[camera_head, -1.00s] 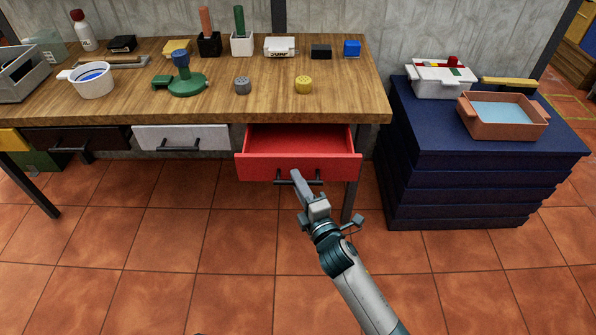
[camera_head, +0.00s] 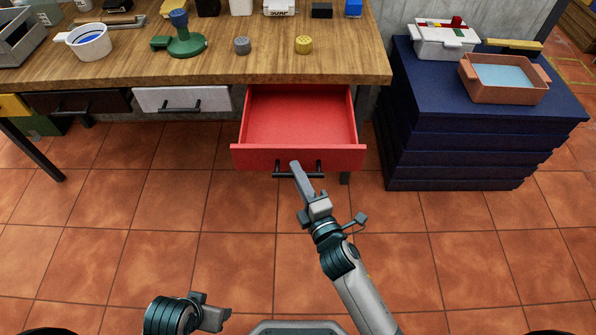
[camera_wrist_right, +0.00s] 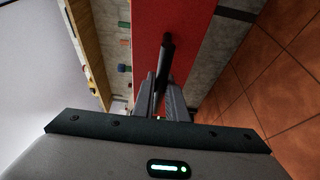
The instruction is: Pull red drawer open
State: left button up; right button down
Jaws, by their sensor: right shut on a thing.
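The red drawer (camera_head: 252,156) sticks well out from under the workbench, and its inside looks empty. A dark bar handle (camera_head: 282,170) crosses its front. My right gripper (camera_head: 297,168) is shut on this handle. In the right wrist view, the fingers (camera_wrist_right: 163,88) close around the dark handle (camera_wrist_right: 166,48) in front of the red drawer face (camera_wrist_right: 148,20). My left gripper (camera_head: 215,316) is low in the head view, away from the drawer, and I cannot tell whether its jaws are open.
A white drawer (camera_head: 181,96) and a dark drawer (camera_head: 62,101) are closed to the left. The workbench (camera_head: 345,65) carries a green stamp-like tool (camera_head: 186,46) and small round pieces. A dark blue cabinet (camera_head: 440,140) stands right of the drawer. The tiled floor in front is clear.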

jog(key=c, duration=1.8)
grip_release()
jog(key=shift+o, duration=0.2)
jog(key=shift+s, duration=0.1)
pick_arm(q)
jog(key=shift+w+d+f+t+h+b, duration=0.1)
jog(key=shift+w+d+t+h+b, duration=0.2)
jog(key=shift+w+d+t+b, duration=0.35)
pick_arm(e)
jog(key=v, duration=1.7)
pick_arm(q)
jog(key=shift+s+f, duration=0.1)
jog(key=shift+s, duration=0.05)
pick_arm(e)
jog(key=shift+d+f, duration=0.1)
